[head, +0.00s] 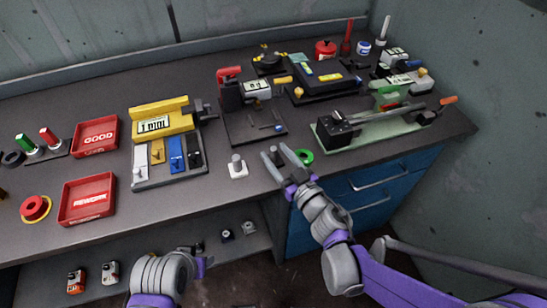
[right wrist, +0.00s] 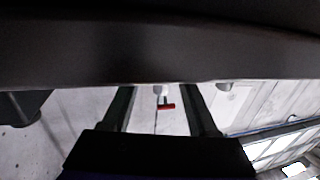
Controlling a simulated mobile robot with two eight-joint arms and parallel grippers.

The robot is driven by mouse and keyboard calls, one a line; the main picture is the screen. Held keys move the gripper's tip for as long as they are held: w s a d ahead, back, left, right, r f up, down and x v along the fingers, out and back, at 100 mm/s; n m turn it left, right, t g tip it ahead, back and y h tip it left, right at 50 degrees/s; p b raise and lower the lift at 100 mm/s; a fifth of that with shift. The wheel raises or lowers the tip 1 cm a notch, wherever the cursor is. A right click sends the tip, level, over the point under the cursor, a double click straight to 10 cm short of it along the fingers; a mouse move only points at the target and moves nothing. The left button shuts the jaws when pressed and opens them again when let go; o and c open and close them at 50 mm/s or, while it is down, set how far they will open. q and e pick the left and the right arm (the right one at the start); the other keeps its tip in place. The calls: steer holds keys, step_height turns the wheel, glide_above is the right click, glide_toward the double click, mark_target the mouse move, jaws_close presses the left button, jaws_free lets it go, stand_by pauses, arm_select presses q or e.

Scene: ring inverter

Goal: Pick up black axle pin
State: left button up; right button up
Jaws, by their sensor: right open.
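A small dark rod-like piece (head: 265,127) lies on the black base plate (head: 240,133) of the red-handled press; it is too small for me to be sure that it is the black axle pin. My right gripper (head: 277,153) is open and empty, over the bench's front part, just in front of that plate and left of a green ring (head: 304,157). In the right wrist view its two fingers (right wrist: 160,112) stand apart, with no pin visible between them. My left gripper (head: 200,258) is low at the bench front, its fingers mostly hidden.
A white block with a knob (head: 238,168) stands left of my right gripper. A green-based fixture (head: 370,130) is to the right. A yellow gauge with coloured keys (head: 165,140) and red GOOD (head: 95,137) and REWORK (head: 88,199) trays are left. Blue drawers (head: 365,190) are below the bench.

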steer(key=x, duration=0.4)
steer(key=shift+w+a+r, duration=0.15)
steer(key=shift+a, duration=0.05)
jaws_close()
stand_by(1.2)
